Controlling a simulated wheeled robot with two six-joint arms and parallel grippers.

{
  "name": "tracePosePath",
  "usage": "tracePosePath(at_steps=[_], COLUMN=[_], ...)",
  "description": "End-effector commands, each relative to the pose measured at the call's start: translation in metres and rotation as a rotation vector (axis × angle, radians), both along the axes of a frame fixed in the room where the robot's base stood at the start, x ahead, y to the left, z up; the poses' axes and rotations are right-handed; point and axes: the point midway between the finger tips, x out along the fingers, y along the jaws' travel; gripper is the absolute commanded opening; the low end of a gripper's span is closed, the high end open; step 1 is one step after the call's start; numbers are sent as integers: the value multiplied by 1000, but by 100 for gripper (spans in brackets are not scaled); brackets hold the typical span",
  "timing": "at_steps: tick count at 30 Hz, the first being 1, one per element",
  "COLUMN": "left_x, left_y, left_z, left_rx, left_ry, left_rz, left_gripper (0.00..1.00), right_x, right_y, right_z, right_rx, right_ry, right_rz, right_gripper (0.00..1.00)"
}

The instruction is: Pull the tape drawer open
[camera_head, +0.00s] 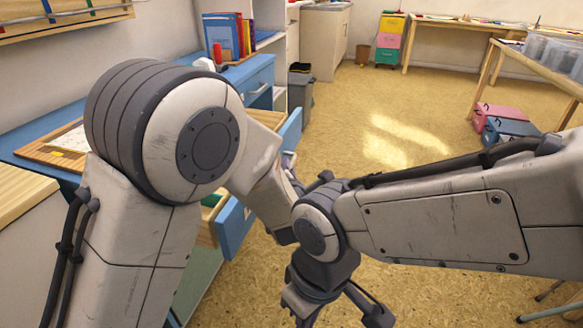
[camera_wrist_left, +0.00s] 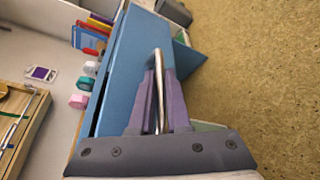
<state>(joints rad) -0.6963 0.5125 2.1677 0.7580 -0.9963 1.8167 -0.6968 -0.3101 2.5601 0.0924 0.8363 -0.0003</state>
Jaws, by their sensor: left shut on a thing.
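In the left wrist view my left gripper (camera_wrist_left: 160,100) is shut on a straight metal bar handle (camera_wrist_left: 157,62). The handle is on a blue drawer front (camera_wrist_left: 127,68). A narrow dark gap runs along that front's edge on the desk side. I cannot tell from here how far that drawer stands out, and no tape shows. My right gripper (camera_head: 336,305) hangs over the floor, cut by the bottom edge; its jaw state is unclear.
A lower blue drawer (camera_head: 236,226) stands open below my left forearm, with something green inside. Books (camera_head: 228,37) and a red bottle (camera_head: 217,53) stand on the blue desk (camera_head: 254,70). A grey bin (camera_head: 300,92) stands beyond. Open floor (camera_head: 400,115) lies right of the desk.

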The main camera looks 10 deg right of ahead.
Motion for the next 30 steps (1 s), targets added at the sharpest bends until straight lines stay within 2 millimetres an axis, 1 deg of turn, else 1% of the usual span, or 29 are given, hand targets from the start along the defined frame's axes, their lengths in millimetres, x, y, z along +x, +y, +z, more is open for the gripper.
tracePosePath(at_steps=[5, 14, 15, 16, 17, 26, 30], left_x=[-3, -3, -2, -2, -2, -2, -7], left_y=[5, 7, 7, 7, 7, 7, 3], left_z=[-1, -1, -1, -1, -1, -1, 2], left_rx=[2, 2, 2, 2, 2, 1, 0], left_ry=[3, 4, 4, 4, 4, 2, 1], left_rz=[14, 18, 18, 18, 18, 17, 10], left_gripper=[0, 0, 26, 38, 45, 45, 45], right_x=[0, 0, 0, 0, 0, 0, 0], right_y=[0, 0, 0, 0, 0, 0, 0], right_z=[-1, -1, -1, -1, -1, -1, -2], right_rx=[0, 0, 0, 0, 0, 0, 0], right_ry=[0, 0, 0, 0, 0, 0, 0], right_rz=[0, 0, 0, 0, 0, 0, 0], right_gripper=[0, 0, 0, 0, 0, 0, 0])
